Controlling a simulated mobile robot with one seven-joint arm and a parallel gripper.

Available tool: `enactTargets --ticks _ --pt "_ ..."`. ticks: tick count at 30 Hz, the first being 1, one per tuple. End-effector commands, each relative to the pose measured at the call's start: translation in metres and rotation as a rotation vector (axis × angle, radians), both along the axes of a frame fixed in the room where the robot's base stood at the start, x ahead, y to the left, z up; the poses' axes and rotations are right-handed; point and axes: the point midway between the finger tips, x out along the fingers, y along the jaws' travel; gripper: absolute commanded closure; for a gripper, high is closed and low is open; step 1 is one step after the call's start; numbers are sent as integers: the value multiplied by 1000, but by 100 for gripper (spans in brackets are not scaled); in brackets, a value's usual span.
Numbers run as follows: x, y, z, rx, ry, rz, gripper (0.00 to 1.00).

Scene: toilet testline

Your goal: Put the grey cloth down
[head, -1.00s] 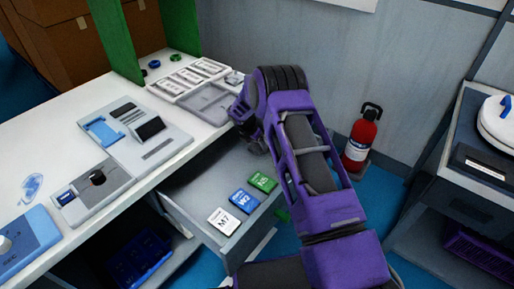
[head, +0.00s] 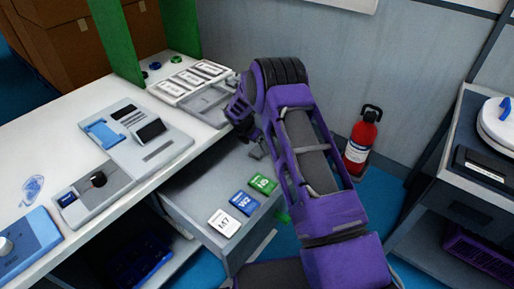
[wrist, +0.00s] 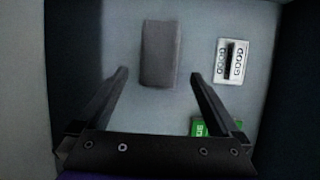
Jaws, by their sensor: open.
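The grey cloth (wrist: 160,53) shows in the wrist view as a small dark grey folded block on the light grey floor of the open drawer (head: 190,200). My gripper (wrist: 158,75) is open. Its two dark fingers are spread wide, and the cloth shows beyond and between their tips, apart from both. In the head view my gripper (head: 243,128) hangs over the back of the drawer, beside the counter edge. A small grey piece (head: 257,150) shows below it there; I cannot tell whether it is the cloth.
In the drawer lie a pale block marked GOOD (wrist: 231,61), a green card (head: 263,184), a blue card (head: 244,203) and a white card (head: 223,223). The white counter (head: 60,135) with trays and devices is left. A fire extinguisher (head: 362,140) stands right.

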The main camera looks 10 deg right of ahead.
Motion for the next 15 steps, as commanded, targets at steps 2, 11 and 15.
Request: enactTargets --ticks 2,11,15 --pt "-6 6 23 0 -2 2 0" --pt "-25 26 89 1 -3 1 0" --pt "-31 32 109 1 -1 0 0"
